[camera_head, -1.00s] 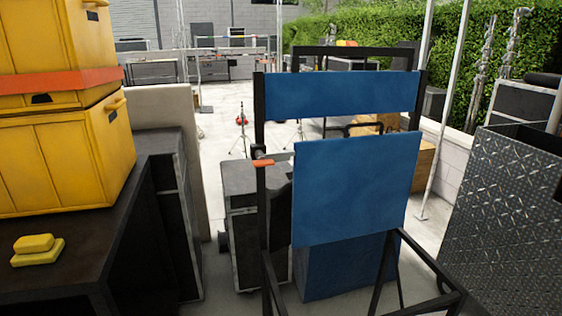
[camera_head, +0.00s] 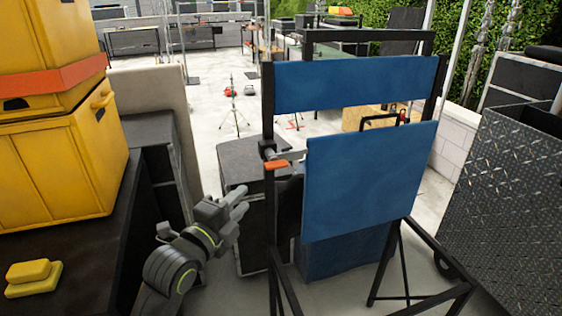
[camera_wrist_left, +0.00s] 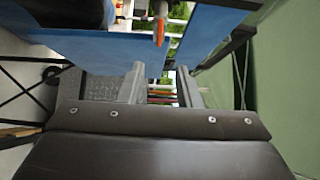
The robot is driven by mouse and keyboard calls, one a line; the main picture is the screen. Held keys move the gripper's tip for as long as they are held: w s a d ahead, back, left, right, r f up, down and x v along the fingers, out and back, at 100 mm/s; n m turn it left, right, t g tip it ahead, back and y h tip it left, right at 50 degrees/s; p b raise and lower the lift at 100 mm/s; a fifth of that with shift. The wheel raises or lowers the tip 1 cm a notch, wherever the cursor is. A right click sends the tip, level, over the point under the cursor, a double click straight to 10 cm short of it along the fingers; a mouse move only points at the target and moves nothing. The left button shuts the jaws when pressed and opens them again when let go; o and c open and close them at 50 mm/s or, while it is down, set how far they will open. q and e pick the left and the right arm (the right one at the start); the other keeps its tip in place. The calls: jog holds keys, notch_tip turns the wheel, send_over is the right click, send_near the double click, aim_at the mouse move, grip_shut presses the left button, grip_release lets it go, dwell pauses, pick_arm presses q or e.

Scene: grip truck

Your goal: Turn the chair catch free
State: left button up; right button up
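The chair (camera_head: 372,183) is a black-framed folding chair with a blue back band and a blue panel. Its catch (camera_head: 276,165), a small lever with an orange end, sits on the left upright of the frame. The orange end also shows in the left wrist view (camera_wrist_left: 160,31), above and between the fingers. My left gripper (camera_head: 242,203) is below and left of the catch, apart from it. Its two fingers (camera_wrist_left: 161,84) are spread with nothing between them. My right gripper is in neither view.
Yellow crates (camera_head: 60,160) and a yellow block (camera_head: 33,278) are on a dark surface at the left. A dark case (camera_head: 252,160) stands behind the chair's left side. A diamond-plate box (camera_head: 505,200) stands at the right. Pale floor shows between them.

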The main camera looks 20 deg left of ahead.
aim_at(273, 168)
pick_arm(q)
jog(key=w+d+p, duration=0.1)
jog(key=w, duration=0.4)
jog(key=w+d+p, duration=0.1)
jog(key=w, duration=0.4)
jog(key=w+d+p, duration=0.1)
jog(key=w+p, duration=0.1)
jog(key=w, duration=0.3)
jog(key=shift+w, duration=0.1)
jog(key=shift+w+d, duration=0.15)
jog(key=shift+w, duration=0.5)
grip_shut()
